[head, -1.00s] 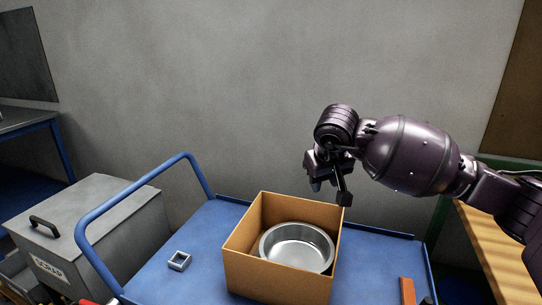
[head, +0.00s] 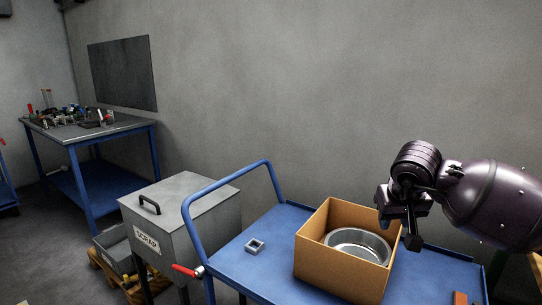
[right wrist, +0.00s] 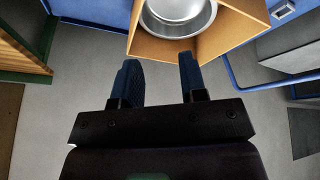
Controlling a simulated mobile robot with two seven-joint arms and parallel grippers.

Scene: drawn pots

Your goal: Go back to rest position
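My right gripper (head: 402,232) hangs above the right edge of an open cardboard box (head: 335,268) in the head view. In the right wrist view its two blue-padded fingers (right wrist: 160,78) are spread apart with nothing between them. A round metal pot (head: 358,243) sits inside the box; it also shows in the right wrist view (right wrist: 178,14), beyond the fingertips and apart from them. My left gripper is in neither view.
The box stands on a blue cart (head: 262,262) with a raised handle. A small grey square part (head: 255,246) and an orange block (head: 460,298) lie on it. A grey scrap bin (head: 175,225) stands to the left. A cluttered workbench (head: 95,125) is farther back.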

